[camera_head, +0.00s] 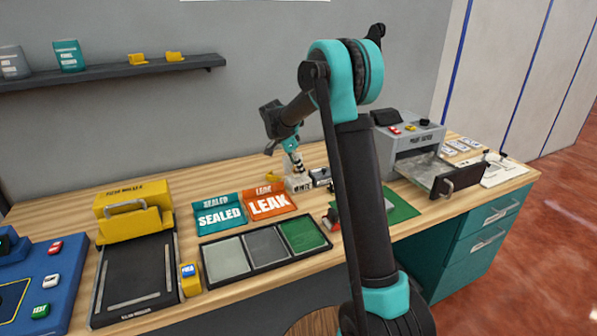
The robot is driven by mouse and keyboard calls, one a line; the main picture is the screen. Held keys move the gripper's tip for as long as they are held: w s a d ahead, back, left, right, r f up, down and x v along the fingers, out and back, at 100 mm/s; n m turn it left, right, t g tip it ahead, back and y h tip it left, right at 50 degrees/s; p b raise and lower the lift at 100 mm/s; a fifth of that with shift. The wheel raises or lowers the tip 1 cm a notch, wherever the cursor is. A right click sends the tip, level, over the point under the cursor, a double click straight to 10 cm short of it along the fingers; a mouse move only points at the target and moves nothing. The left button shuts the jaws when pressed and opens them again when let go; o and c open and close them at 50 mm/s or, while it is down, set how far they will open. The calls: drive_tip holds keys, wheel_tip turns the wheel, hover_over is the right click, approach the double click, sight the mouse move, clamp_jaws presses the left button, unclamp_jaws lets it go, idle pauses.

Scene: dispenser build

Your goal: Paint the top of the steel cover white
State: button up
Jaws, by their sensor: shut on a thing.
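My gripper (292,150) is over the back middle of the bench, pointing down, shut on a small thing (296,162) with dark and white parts. It looks like a brush, but is too small to be sure. It is right above a pale container (299,184) whose dark label seems to read WHITE; its lower end appears at or in the container. I cannot tell which thing is the steel cover. A green mat (401,209) lies right of my arm, and my arm hides part of it and whatever stands there.
A black tray (206,270) holds light grey, dark grey and green panels. SEALED (220,216) and LEAK (268,204) bins stand behind it. A yellow-topped roller machine (133,211) is left; a grey machine with an open drawer (443,181) is right. A shelf (110,72) hangs above.

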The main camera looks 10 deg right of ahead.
sight(303, 164)
drive_tip(key=shift+r, duration=2.5)
